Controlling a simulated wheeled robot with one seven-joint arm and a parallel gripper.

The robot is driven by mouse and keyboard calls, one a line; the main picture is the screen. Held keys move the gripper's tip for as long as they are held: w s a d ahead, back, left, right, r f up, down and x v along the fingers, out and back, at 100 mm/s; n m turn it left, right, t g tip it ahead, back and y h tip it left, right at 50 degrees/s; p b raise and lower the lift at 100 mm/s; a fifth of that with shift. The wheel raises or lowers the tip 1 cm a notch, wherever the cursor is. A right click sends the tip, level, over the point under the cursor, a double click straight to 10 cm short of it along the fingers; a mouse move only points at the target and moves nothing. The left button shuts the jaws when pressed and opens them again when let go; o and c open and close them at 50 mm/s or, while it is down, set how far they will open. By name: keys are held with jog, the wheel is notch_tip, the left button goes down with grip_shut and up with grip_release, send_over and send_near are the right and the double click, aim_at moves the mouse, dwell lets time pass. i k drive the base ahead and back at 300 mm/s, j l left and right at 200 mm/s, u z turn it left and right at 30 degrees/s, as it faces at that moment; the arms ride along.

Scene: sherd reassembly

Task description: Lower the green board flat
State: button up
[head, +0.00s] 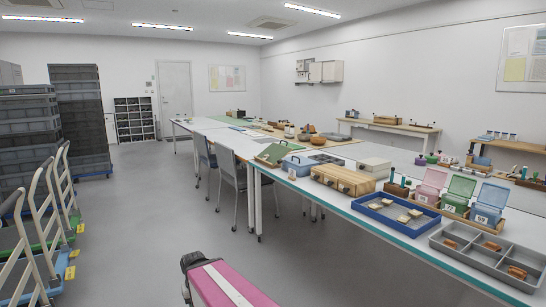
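A green board (272,153) with a light brown edge is on the long white table, near its left edge and left of a blue case. It looks tilted, with its face sloping; what props it is too small to tell.
Beside the board are the blue case (305,163) and a wooden box (343,180). A blue tray (396,214) and a grey divided tray (492,250) are nearer. Chairs (232,170) stand against the table's left side.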

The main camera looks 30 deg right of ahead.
aim_at(275, 151)
jog(key=i+l+z, duration=0.35)
jog(key=i, duration=0.4)
jog(key=i+z, duration=0.35)
jog(key=i, duration=0.4)
